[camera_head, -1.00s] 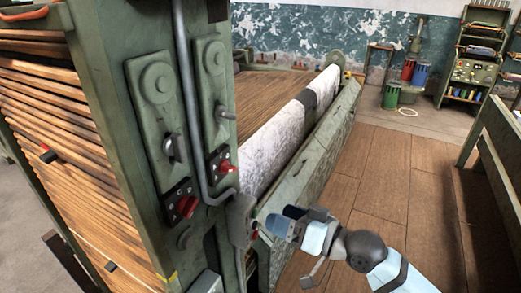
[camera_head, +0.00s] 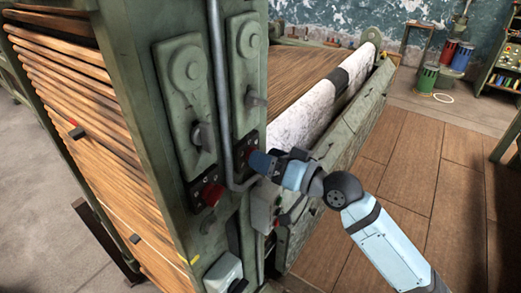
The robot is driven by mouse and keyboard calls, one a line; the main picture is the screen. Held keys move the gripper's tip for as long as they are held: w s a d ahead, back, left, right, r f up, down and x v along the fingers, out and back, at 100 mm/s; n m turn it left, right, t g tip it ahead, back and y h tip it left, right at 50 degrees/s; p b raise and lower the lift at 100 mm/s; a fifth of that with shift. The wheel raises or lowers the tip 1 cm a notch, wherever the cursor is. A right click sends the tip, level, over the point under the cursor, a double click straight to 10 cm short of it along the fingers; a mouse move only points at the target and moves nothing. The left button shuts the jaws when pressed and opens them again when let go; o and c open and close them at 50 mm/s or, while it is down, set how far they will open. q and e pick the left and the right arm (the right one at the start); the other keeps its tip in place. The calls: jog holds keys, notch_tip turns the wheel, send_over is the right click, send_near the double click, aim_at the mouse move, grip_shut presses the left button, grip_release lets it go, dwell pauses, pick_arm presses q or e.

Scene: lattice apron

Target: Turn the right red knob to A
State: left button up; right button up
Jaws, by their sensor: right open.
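The right red knob sits on a small black plate (camera_head: 246,146) on the green machine's post; my gripper covers the knob itself. My right gripper (camera_head: 258,160) is at this plate, coming in from the right, with its fingers around or just in front of the knob; I cannot tell whether they touch it. It is open. The left red knob (camera_head: 210,194) shows clear on its own black plate, lower and to the left. The letter marks are too small to read. My left gripper is not in view.
A grey pipe (camera_head: 217,90) runs down between the two knob panels and bends under my right gripper. Grey levers (camera_head: 203,137) stick out above the knobs. A control box (camera_head: 264,207) sits just below my gripper. Wooden floor (camera_head: 420,170) lies open at the right.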

jog(key=shift+x, duration=1.1)
jog(key=c, duration=0.9)
